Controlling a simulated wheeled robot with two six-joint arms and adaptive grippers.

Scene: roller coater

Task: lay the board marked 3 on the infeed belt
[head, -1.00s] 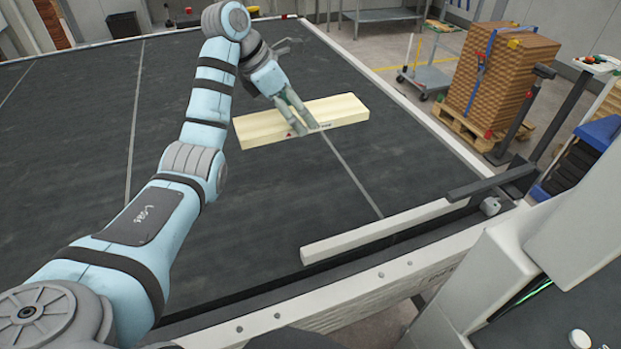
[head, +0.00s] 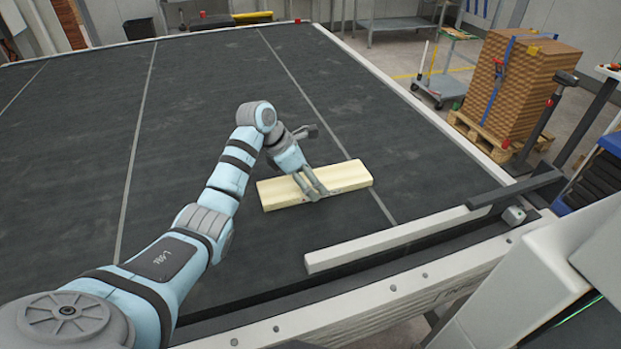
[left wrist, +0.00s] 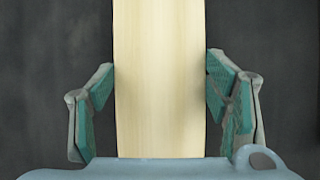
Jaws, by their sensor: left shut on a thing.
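A long pale wooden board (head: 279,193) is at the near right part of the wide dark infeed belt (head: 225,85). My left gripper (head: 314,189) is shut across the board's width near its middle. In the left wrist view the board (left wrist: 158,70) runs between the green finger pads of the gripper (left wrist: 160,88). The board looks flat and low over the belt; I cannot tell whether it touches. No number can be read on it now. My right gripper is not in view.
A pale bar (head: 395,240) lies along the belt's near edge, with a dark bar (head: 515,190) at its right end. A strapped brown stack (head: 525,85) on a pallet and a trolley (head: 440,86) stand beyond the right edge. The belt around the board is largely clear.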

